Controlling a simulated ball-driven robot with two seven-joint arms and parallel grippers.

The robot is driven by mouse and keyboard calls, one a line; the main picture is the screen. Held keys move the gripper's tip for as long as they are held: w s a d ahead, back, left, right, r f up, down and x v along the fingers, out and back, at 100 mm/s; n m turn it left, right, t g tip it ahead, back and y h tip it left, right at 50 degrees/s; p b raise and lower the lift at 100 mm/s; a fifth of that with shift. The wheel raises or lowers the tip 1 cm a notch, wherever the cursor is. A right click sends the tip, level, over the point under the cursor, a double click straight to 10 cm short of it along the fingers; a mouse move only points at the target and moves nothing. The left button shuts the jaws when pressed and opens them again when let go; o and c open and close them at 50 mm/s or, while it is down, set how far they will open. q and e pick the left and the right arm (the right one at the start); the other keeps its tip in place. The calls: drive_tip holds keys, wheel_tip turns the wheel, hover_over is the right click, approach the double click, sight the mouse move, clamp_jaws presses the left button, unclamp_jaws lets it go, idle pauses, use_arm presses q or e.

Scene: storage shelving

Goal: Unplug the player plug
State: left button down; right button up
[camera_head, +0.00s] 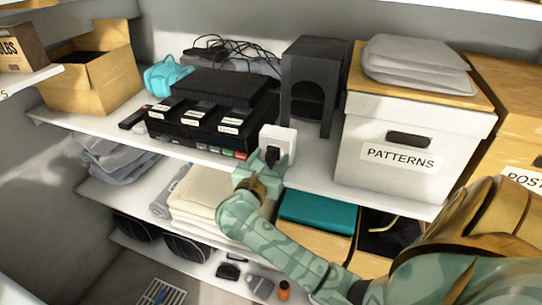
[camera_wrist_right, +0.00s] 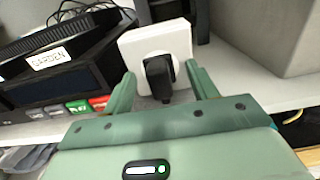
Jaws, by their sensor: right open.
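The player plug (camera_head: 271,155) is a small black plug seated in the face of a white socket block (camera_head: 282,134) on the shelf, at the right end of the black player (camera_head: 205,122). In the right wrist view the plug (camera_wrist_right: 158,78) sticks out of the white socket block (camera_wrist_right: 178,37). My right gripper (camera_head: 264,164) is at the shelf's front edge. In the right wrist view its two green fingers (camera_wrist_right: 162,92) stand open, one on each side of the plug, with gaps between. My left gripper is not in view.
A dark speaker box (camera_head: 310,80) and a white box marked PATTERNS (camera_head: 400,175) stand to the right. Loose black cables (camera_head: 235,52) lie behind the player. The white shelf (camera_head: 310,178) has an edge just under the gripper; folded cloths (camera_head: 205,195) lie below.

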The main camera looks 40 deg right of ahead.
sight(269, 162)
idle(0.7)
clamp_jaws()
drive_tip(key=shift+a, duration=0.15)
drive_tip(key=shift+v, duration=2.9)
drive_tip(key=shift+s, duration=0.15)
